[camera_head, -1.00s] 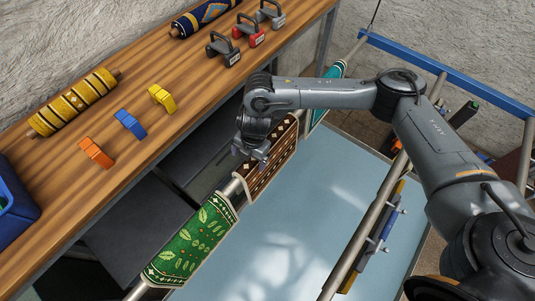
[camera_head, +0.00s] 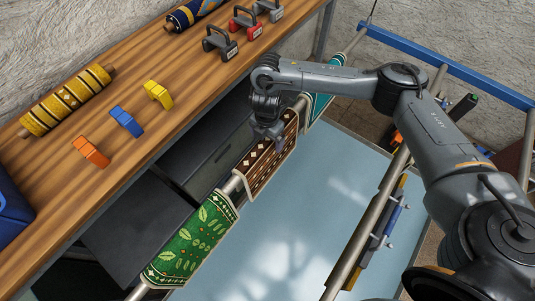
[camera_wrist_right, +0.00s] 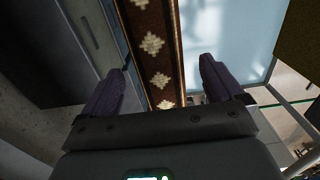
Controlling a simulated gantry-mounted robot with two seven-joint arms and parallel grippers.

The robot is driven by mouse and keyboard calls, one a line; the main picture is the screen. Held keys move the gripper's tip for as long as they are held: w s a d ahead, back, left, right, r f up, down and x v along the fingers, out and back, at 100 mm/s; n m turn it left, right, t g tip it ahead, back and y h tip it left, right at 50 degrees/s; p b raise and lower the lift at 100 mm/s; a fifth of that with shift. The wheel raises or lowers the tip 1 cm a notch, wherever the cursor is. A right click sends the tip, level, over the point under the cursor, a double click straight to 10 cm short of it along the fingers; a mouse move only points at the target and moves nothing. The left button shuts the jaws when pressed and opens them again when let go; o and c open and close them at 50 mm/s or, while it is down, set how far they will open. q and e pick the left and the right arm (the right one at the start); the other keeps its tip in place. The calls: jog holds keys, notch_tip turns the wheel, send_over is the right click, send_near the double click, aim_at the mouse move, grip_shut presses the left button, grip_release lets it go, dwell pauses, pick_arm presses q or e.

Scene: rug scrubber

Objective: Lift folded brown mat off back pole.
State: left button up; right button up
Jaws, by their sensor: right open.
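The folded brown mat (camera_head: 262,168) with cream diamonds hangs over the back pole (camera_head: 231,186), between a green mat and a teal mat. My right gripper (camera_head: 270,138) is above the brown mat's upper part. In the right wrist view the open fingers (camera_wrist_right: 158,85) stand on either side of the mat (camera_wrist_right: 152,42), with room at both sides. I cannot tell whether the fingers touch it. My left gripper is not in view.
The green mat (camera_head: 190,240) and teal mat (camera_head: 320,92) hang on the same pole. A front pole (camera_head: 358,245) runs at right above the pale blue basin (camera_head: 300,205).

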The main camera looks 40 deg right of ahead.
jog(key=shift+d+f+b, duration=0.1)
jog(key=shift+f+b, duration=0.35)
jog(key=shift+f, duration=2)
jog(key=shift+c, duration=0.2)
jog(key=shift+r, duration=0.1)
grip_shut()
